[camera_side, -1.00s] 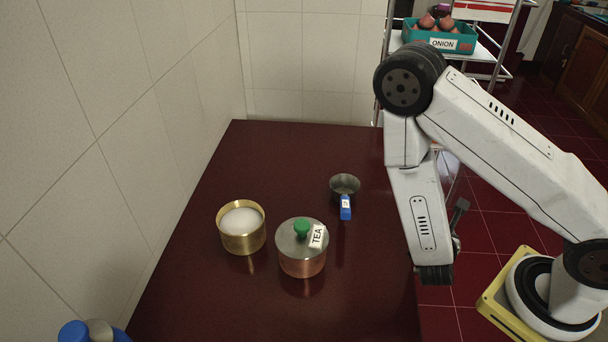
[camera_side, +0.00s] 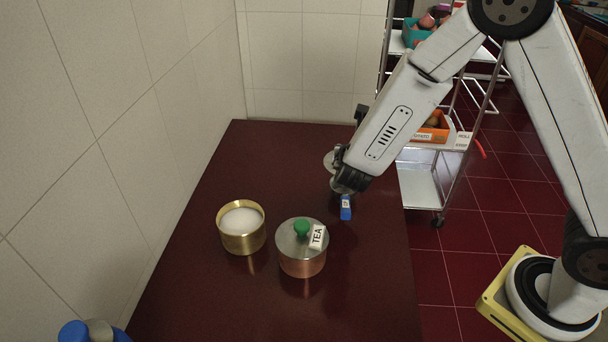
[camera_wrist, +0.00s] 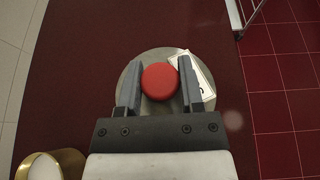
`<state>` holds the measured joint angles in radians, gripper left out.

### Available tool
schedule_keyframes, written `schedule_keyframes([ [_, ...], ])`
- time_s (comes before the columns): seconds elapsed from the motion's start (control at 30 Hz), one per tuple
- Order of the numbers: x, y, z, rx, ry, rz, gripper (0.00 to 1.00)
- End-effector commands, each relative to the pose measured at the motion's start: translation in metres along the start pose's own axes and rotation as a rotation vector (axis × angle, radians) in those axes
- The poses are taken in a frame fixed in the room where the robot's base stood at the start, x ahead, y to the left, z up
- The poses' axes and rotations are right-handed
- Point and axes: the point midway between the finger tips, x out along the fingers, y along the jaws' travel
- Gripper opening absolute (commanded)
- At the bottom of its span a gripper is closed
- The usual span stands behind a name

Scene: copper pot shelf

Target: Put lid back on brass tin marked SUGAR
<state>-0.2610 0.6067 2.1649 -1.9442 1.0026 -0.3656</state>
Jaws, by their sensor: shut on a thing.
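An open brass tin (camera_side: 243,243) stands on the dark red counter with white contents inside; no marking shows on it. Part of its rim is at the lower left of the wrist view (camera_wrist: 72,158). My gripper (camera_wrist: 160,84) is shut on the red knob (camera_wrist: 160,81) of a round grey metal lid (camera_wrist: 143,62). A white label, its text mostly hidden, lies at the lid's right edge. In the side view the lid (camera_side: 329,161) shows partly, held above the counter, right of and behind the brass tin. My gripper covers the rest.
A copper tin labelled TEA (camera_side: 302,262), with a green-knobbed lid on, stands right of the brass tin. A blue-handled scoop (camera_side: 346,208) lies beneath my gripper, its bowl hidden. The tiled wall (camera_side: 130,150) bounds the left.

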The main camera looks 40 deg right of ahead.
Motion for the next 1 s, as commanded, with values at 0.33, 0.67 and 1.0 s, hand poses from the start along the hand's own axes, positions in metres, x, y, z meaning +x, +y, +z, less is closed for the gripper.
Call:
schedule_keyframes([
  [0.33, -0.039, 0.117, -0.016, -0.117, 0.003, 0.282, 0.00],
  [0.67, -0.093, 0.202, -0.043, -0.218, 0.000, 0.509, 0.00],
  [1.0, -0.118, 0.232, -0.056, -0.258, -0.005, 0.596, 0.00],
])
